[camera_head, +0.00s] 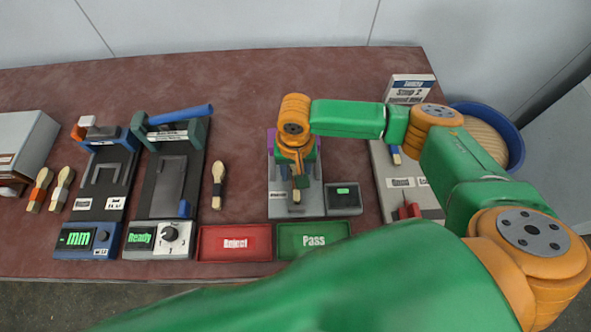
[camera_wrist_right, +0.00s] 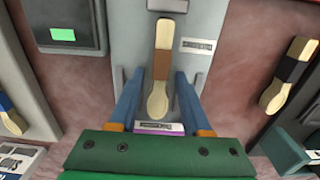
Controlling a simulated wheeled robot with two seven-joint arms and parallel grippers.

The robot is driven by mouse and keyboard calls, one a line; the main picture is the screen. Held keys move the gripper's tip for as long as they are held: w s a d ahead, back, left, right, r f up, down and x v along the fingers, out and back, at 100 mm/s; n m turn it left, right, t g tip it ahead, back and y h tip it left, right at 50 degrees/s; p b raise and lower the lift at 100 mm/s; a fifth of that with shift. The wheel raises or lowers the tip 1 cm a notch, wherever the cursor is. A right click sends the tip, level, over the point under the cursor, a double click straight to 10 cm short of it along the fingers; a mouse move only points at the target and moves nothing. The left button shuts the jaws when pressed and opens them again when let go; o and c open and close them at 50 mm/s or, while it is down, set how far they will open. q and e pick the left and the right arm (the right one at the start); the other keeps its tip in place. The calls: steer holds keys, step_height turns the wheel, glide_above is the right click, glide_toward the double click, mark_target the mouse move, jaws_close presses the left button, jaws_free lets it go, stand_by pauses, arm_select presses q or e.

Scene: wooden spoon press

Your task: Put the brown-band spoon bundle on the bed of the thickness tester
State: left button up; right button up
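The brown-band spoon bundle (camera_wrist_right: 162,68) lies on the grey bed of the middle device (camera_wrist_right: 205,20); in the head view part of it shows below my gripper. My right gripper (camera_wrist_right: 158,102) is over this bed, its blue fingers apart on both sides of the bundle's bowl end, with gaps and nothing held. In the head view the gripper (camera_head: 299,180) points down there. A black device with a green "mm" display, which looks like the thickness tester (camera_head: 103,181), stands at the left; no bundle is seen on its bed. My left gripper is not in view.
A black device with a "Ready" display (camera_head: 171,182) and blue lever stands beside it. Loose bundles include a black-band one (camera_head: 218,185), a white-band one (camera_head: 61,190) and an orange-band one (camera_head: 39,190). Reject (camera_head: 235,257) and Pass (camera_head: 313,254) trays lie at the front.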

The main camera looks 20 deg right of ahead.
step_height(320, 180, up, 12)
steer(key=shift+r, duration=0.15)
stand_by(0.3)
